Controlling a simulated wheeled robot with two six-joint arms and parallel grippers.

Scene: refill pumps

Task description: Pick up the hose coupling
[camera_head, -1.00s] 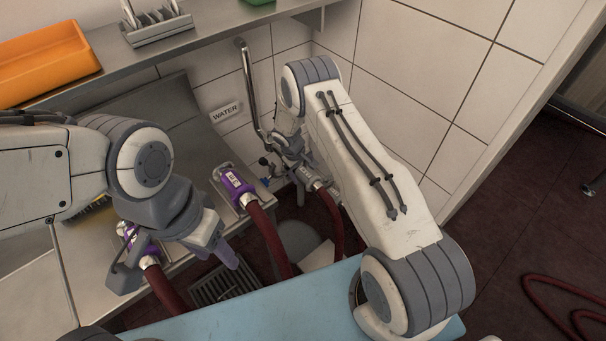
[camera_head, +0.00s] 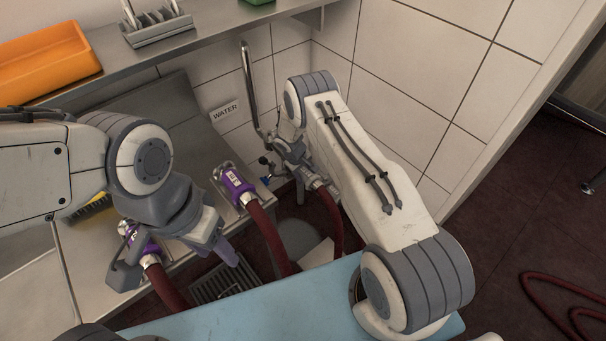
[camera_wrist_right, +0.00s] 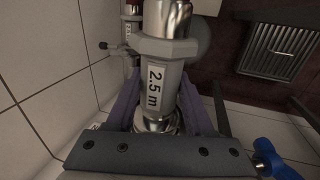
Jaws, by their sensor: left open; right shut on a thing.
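A grey hose coupling (camera_wrist_right: 162,80) labelled "2.5 m", with shiny metal ends, is between the purple fingers of my right gripper (camera_wrist_right: 162,108) in the right wrist view. My right gripper is shut on it. In the head view my right gripper (camera_head: 290,150) is partly hidden by its own arm, and the grey coupling (camera_head: 314,181) shows below it with a dark red hose (camera_head: 330,212). My left gripper (camera_head: 180,262) is open, beside a purple coupling (camera_head: 140,243) at lower left. Another purple coupling (camera_head: 234,183) sits on the metal counter's edge.
A metal pipe (camera_head: 249,85) rises by the tiled wall next to a "WATER" sign (camera_head: 225,112). A blue valve handle (camera_wrist_right: 275,160) shows in the wrist view. A floor grate (camera_head: 222,282) lies below. An orange tray (camera_head: 45,60) stands on the shelf.

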